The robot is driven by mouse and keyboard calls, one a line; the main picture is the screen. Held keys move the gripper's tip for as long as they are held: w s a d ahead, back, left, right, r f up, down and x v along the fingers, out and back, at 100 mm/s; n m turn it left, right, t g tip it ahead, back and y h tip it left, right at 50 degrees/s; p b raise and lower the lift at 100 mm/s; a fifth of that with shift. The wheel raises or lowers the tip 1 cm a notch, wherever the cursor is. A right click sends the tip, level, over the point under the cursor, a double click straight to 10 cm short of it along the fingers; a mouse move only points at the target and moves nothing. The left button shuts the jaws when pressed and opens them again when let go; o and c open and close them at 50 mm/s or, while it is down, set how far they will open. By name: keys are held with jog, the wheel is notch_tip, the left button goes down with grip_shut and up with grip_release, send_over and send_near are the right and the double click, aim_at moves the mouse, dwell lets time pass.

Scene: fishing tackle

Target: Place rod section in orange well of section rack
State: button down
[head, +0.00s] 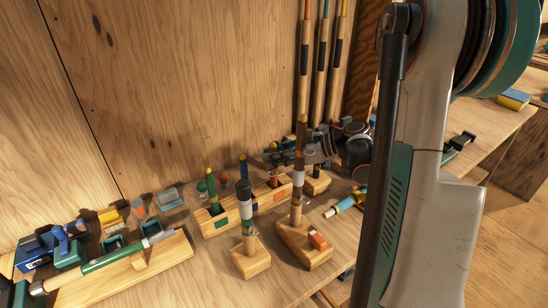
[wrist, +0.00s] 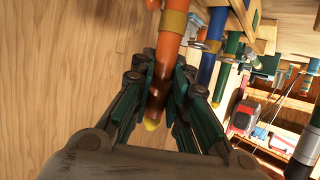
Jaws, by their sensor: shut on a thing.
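My gripper (wrist: 165,85) is shut on an orange-brown rod section (wrist: 169,48) near its yellow-tipped end in the wrist view. In the head view my gripper (head: 312,150) reaches this rod section (head: 299,160) from the right. The section is about upright, yellow tip up, with a white band lower down. Its lower end shows over a wooden block (head: 292,238); I cannot tell whether it rests in it. The section rack (head: 232,214) stands behind, with an orange mark (head: 280,195) at its right end. My gripper and the held section partly hide that end.
A green rod section (head: 211,184) stands in the rack's left part. Tall rods (head: 321,70) lean at the back wall. A tool tray (head: 130,275) lies at left.

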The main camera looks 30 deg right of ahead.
jog(key=c, duration=1.6)
grip_release()
jog(key=shift+f, duration=0.1)
jog(key=shift+o, duration=0.2)
jog(key=p+v, duration=0.3)
jog(key=v, duration=0.9)
